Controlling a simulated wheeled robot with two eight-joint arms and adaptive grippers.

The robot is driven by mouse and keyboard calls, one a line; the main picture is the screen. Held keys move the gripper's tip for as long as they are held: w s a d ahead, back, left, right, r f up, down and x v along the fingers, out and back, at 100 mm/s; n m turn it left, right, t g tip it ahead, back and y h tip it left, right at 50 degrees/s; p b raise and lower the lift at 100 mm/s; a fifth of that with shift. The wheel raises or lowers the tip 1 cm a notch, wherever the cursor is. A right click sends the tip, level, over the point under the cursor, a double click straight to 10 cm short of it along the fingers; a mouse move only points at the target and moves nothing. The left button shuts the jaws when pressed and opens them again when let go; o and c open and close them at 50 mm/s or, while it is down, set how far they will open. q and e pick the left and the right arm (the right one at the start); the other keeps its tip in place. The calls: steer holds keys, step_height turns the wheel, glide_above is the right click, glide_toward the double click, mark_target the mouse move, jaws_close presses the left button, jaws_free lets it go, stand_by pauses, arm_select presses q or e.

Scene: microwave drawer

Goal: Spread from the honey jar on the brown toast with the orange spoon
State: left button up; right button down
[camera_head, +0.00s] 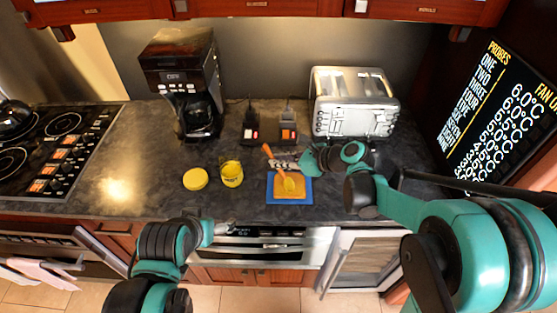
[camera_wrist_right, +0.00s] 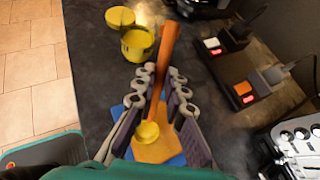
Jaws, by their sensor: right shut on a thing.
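My right gripper (camera_head: 284,161) (camera_wrist_right: 157,97) is shut on the orange spoon (camera_head: 267,150), which also shows in the right wrist view (camera_wrist_right: 166,52). The spoon is tilted, its handle up and its yellow bowl over the brown toast (camera_head: 280,191) (camera_wrist_right: 160,151); I cannot tell whether they touch. The toast lies on a blue board (camera_head: 306,197) (camera_wrist_right: 177,160). The yellow honey jar (camera_head: 231,176) (camera_wrist_right: 137,46) stands open left of the board. Its round yellow lid (camera_head: 195,179) (camera_wrist_right: 120,16) lies beside it. My left gripper (camera_head: 222,228) is low by the counter's front edge; its fingers are unclear.
A coffee maker (camera_head: 183,85) stands at the back left, and a silver toaster (camera_head: 354,104) at the back right. Two small dark devices (camera_head: 250,130) (camera_head: 288,128) stand between them. A stove (camera_head: 55,150) is at far left. The counter left of the lid is clear.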

steer(key=shift+d, duration=0.15)
steer(key=shift+d+f, duration=0.1)
steer(key=shift+d, duration=1.15)
steer(key=shift+a, duration=0.1)
steer(key=shift+a, duration=1.35)
steer(key=a, duration=0.2)
steer(key=shift+a, duration=0.35)
steer(key=shift+w+b, duration=0.1)
steer(key=shift+b, duration=0.2)
